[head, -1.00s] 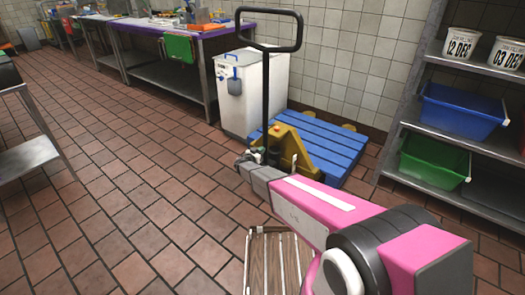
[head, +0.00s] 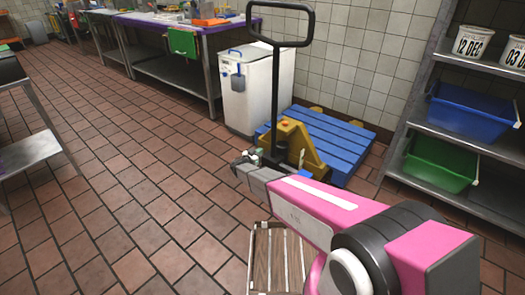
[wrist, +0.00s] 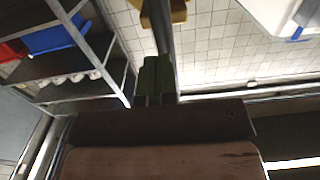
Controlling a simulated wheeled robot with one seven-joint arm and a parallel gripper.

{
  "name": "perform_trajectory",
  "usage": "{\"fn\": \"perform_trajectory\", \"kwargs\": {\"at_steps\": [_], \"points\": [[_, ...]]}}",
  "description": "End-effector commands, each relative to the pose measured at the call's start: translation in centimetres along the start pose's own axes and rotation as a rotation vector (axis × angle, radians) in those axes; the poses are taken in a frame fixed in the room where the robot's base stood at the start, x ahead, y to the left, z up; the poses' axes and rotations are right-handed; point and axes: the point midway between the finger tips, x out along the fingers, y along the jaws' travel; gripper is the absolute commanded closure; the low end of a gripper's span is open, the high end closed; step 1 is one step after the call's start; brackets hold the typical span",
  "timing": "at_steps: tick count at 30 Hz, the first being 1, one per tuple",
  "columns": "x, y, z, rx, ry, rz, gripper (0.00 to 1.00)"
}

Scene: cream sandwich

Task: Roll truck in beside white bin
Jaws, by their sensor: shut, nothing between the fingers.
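The truck is a yellow pallet truck (head: 305,149) with a tall black loop handle (head: 276,85). It stands at the near edge of the blue pallet (head: 345,143), just right of and in front of the white bin (head: 250,92). Its forks are mostly hidden. My gripper (head: 243,163) is shut and empty, near the foot of the handle; I cannot tell whether it touches. In the wrist view my gripper's fingers (wrist: 154,82) are together, with the truck's dark handle post (wrist: 163,35) just beyond and its yellow body (wrist: 165,12) at the top.
A metal shelf (head: 462,150) with a blue tub (head: 470,110) and a green tub (head: 440,163) stands at the right. A purple-topped table (head: 175,24) is behind the bin. A wooden slatted item (head: 262,262) is below my arm. The tiled floor at left is open.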

Motion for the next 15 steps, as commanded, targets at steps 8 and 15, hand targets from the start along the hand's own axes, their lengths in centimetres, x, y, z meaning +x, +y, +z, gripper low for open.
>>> {"fn": "perform_trajectory", "kwargs": {"at_steps": [8,15], "points": [[-2.9,0.0,0.0,0.0,0.0,0.0,1.0],[-3.0,0.3,-0.1,-0.003,-0.004,0.006,1.0]]}}
